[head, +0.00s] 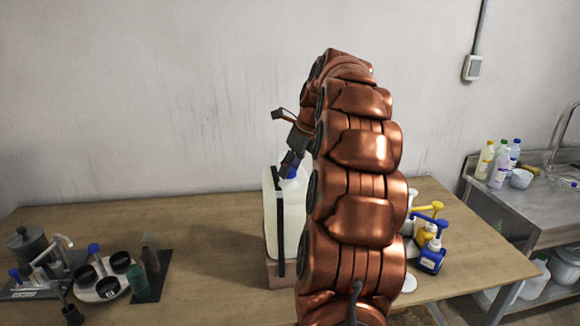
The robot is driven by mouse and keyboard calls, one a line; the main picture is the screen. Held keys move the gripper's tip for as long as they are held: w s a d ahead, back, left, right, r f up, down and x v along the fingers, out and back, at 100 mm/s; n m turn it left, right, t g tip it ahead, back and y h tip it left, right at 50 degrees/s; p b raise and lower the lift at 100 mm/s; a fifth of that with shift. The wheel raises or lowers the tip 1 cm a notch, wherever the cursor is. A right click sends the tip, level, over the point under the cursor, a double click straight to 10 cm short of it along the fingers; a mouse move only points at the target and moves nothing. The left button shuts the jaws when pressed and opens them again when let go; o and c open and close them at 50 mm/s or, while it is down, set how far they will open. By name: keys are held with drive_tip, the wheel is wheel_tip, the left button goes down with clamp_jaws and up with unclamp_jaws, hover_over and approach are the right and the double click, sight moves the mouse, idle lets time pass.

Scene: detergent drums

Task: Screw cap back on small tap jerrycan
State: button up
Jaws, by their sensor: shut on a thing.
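The jerrycan (270,222), white and translucent with a dark vertical strip, stands upright on a wooden block (275,274) on the table. My copper-coloured arm covers its right side. My gripper (288,167) points down at the top of the jerrycan and is shut on a blue cap (292,173). The cap is at the jerrycan's top, partly hidden by the fingers. I cannot tell whether it is seated on the neck or just above it. The tap is not visible.
The wooden table (200,240) is bare left of the jerrycan. A white round tray (108,288) with dark cups stands at the left. A blue pump bottle (431,258) and a yellow one (425,234) stand right of my arm. A metal sink counter (530,205) is at the far right.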

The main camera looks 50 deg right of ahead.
drive_tip(key=m+h, duration=0.1)
drive_tip(key=m, duration=0.2)
drive_tip(key=m+h, duration=0.1)
drive_tip(key=m, duration=0.1)
drive_tip(key=shift+a+f+m, duration=0.15)
drive_tip(key=shift+a+m, duration=0.05)
drive_tip(key=shift+m, duration=0.2)
drive_tip(key=o, duration=0.6)
drive_tip(key=shift+c, duration=0.2)
drive_tip(key=n+y, duration=0.1)
drive_tip(key=n, duration=0.4)
drive_tip(key=shift+d+r+y, duration=0.2)
drive_tip(key=shift+y, duration=0.2)
drive_tip(key=shift+n, duration=0.4)
